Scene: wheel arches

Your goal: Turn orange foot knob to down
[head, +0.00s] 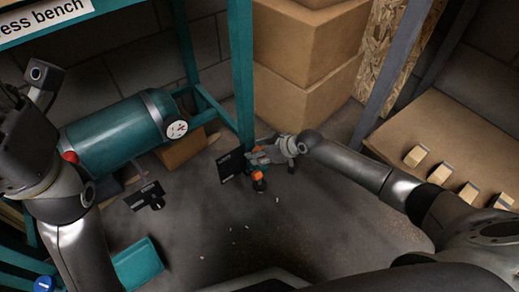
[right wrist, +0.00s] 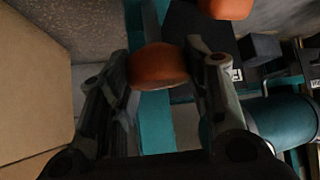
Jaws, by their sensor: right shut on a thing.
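My right gripper (head: 268,153) reaches down to the foot of the teal bench post in the head view. In the right wrist view, my right gripper (right wrist: 160,75) is shut on an orange knob (right wrist: 158,66), with one finger on each side of it. A second orange part (right wrist: 225,8) shows at the top edge of that view, beyond the fingers. In the head view an orange part (head: 257,175) shows just below the gripper, near the floor. My left gripper (head: 42,76) is at the far left, dark and partly cut off; its fingers are not clear.
A teal bench post (head: 241,70) rises behind the right gripper. A teal tank (head: 115,135) with a gauge lies left of it. Cardboard boxes (head: 305,100) stand behind. A shelf (head: 450,130) with small blocks is at the right. The floor (head: 310,220) in front is mostly clear.

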